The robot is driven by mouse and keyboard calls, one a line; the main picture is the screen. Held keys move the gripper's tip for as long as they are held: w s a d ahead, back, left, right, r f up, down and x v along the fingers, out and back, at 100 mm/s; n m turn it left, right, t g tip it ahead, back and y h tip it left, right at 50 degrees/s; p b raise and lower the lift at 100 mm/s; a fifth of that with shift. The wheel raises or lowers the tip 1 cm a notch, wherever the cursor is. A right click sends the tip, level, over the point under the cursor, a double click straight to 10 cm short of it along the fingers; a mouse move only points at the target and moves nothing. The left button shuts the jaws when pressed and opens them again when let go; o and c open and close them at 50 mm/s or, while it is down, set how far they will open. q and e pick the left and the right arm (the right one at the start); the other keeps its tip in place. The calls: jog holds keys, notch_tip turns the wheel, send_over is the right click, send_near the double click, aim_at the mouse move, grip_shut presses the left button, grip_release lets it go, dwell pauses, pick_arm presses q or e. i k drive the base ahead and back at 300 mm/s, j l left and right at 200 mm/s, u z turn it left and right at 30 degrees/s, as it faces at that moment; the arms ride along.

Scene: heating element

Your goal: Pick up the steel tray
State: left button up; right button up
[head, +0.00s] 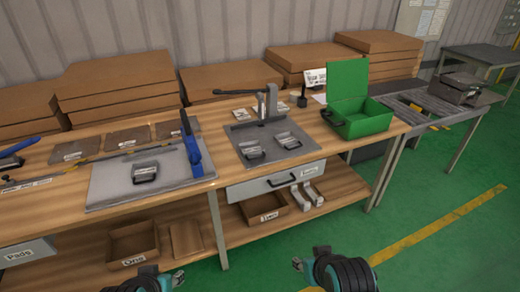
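Several small steel pieces with dark handles could be the steel tray; I cannot tell which it is. One steel piece (145,173) lies on a flat grey plate (115,190) at the left of the wooden workbench (50,222). Two more, a left one (252,151) and a right one (288,141), lie on a second grey plate (240,132) at the middle of the bench. My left gripper (172,278) and my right gripper (305,264) show at the bottom edge, low in front of the bench and apart from these pieces. Their fingers are partly cut off.
An open green box (365,125) stands at the bench's right end. Labelled bins (132,243) sit on the lower shelf. A dark side table (440,112) is at right. Green floor at lower right is clear.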

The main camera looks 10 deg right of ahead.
aim_at(255, 148)
jog(key=i+l+u, duration=0.35)
jog(key=i+l, duration=0.65)
jog(key=l, duration=0.1)
